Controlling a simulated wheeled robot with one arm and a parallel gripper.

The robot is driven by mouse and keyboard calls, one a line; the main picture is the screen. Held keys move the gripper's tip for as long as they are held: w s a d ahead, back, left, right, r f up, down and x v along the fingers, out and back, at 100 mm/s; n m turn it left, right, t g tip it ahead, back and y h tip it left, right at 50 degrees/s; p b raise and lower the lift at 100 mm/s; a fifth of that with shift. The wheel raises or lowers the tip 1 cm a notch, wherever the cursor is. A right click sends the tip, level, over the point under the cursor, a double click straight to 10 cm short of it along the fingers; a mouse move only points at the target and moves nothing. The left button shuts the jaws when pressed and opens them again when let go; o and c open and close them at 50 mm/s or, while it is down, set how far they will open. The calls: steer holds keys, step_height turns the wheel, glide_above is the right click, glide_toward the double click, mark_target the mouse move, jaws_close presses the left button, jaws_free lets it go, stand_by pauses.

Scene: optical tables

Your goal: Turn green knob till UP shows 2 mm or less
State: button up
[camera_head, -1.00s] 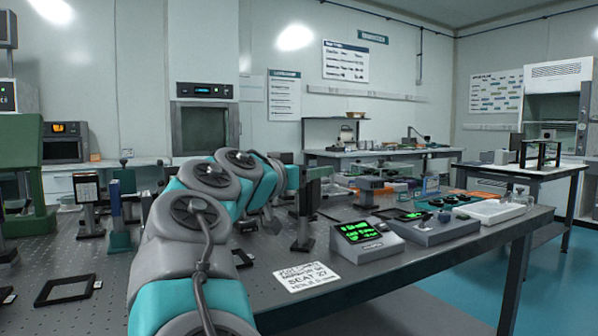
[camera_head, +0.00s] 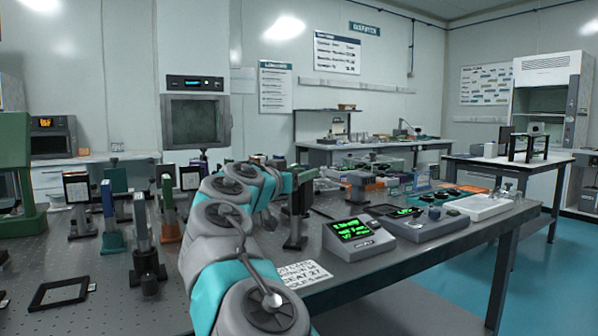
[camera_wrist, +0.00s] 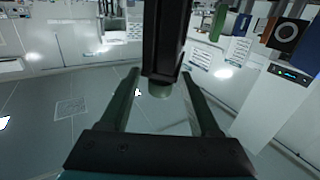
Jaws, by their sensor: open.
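My gripper (camera_wrist: 160,82) is open in the wrist view, one finger on each side of a dark upright mount (camera_wrist: 163,40). A dull green, rounded knob (camera_wrist: 159,91) shows at the mount's end, between the fingers; I cannot tell whether either finger touches it. In the head view my own arm hides the gripper and the knob. A grey readout box (camera_head: 352,236) with lit green text stands near the table's front edge. A second green display (camera_head: 405,212) is on the unit beside it. The text is too small to read surely, so I cannot tell the UP value.
Several posted optics, such as a dark-framed one (camera_head: 78,190), stand on the perforated table (camera_head: 110,262) left of my arm. A flat black frame (camera_head: 62,291) lies at the front left. A white card (camera_head: 303,274) lies by my arm. A white tray (camera_head: 480,207) is at the right end.

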jaws_close()
stand_by(0.5)
